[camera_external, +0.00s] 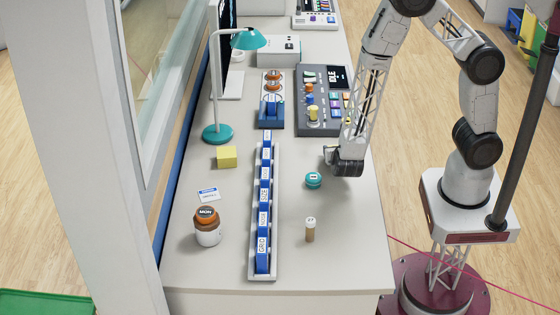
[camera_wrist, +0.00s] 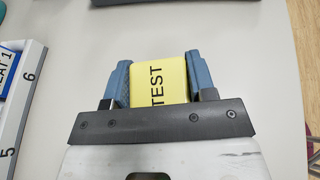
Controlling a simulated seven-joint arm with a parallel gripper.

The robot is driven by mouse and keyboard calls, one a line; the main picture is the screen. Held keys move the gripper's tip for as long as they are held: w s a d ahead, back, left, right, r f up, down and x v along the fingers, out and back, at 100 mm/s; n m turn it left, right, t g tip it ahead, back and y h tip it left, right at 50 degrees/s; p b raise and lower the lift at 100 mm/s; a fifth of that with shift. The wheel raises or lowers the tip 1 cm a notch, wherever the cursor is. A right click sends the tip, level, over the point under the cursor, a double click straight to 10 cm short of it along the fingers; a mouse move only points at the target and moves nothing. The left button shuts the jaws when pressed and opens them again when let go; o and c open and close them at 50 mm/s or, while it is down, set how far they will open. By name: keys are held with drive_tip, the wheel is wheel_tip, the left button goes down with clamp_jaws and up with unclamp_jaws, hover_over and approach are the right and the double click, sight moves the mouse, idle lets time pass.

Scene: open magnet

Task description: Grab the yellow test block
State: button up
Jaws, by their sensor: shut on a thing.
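The yellow test block (camera_wrist: 160,82), marked TEST, sits between the two blue fingers of my gripper (camera_wrist: 160,85) in the wrist view. The fingers press on its left and right sides, so my gripper is shut on it. In the external view my gripper (camera_external: 338,160) is low over the right side of the table, right of the blue labelled rack. The block in it is hidden or too small to make out there. I cannot tell whether the block touches the table.
A long rack (camera_external: 263,210) with blue labelled pieces runs down the table's middle. Another yellow block (camera_external: 227,157) lies left of it. A teal round item (camera_external: 313,180) and a small vial (camera_external: 310,229) stand close by. A grey control panel (camera_external: 318,100) is behind my gripper.

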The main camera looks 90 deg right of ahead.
drive_tip(key=shift+r, duration=0.2)
drive_tip(key=shift+r, duration=4.8)
